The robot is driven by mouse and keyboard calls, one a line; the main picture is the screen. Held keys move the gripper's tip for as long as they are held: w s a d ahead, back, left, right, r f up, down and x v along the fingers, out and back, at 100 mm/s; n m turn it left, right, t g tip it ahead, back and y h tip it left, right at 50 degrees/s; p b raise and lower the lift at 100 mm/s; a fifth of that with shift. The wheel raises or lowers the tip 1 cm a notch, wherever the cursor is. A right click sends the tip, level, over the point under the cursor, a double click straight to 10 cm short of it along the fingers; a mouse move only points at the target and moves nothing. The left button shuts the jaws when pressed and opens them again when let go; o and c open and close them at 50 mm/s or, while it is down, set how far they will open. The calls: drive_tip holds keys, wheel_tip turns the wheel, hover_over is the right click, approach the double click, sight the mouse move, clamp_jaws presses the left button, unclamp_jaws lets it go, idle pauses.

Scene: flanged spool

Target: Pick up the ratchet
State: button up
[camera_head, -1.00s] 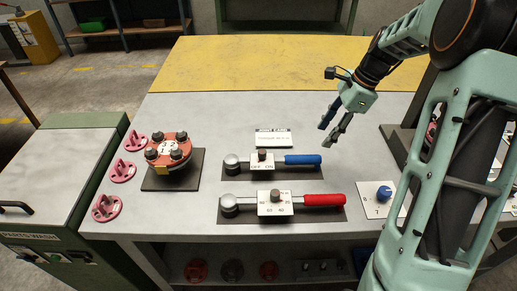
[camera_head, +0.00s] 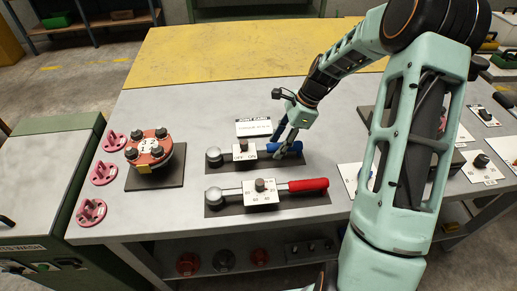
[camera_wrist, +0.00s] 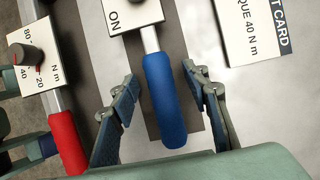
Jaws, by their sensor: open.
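The ratchet, with a blue handle (camera_head: 296,147), a round metal head and an OFF/ON plate, lies on a dark mat (camera_head: 222,172) on the bench. My gripper (camera_head: 286,142) is open, low over the blue handle, hiding part of it. In the wrist view the blue handle (camera_wrist: 168,112) lies between the two spread fingers of my gripper (camera_wrist: 160,84), with gaps on both sides. I cannot tell how far the fingertips are above the mat.
A red-handled wrench (camera_head: 306,185) lies in front on its own mat, close to one finger's side. A white card (camera_head: 254,128) lies behind. A red bolted flange (camera_head: 149,149) and several pink pieces (camera_head: 104,172) are left. The yellow back area (camera_head: 200,55) is clear.

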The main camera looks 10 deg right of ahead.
drive_tip(key=shift+a+f, duration=0.2)
drive_tip(key=shift+f, duration=0.3)
clamp_jaws()
drive_tip(key=shift+r, duration=0.1)
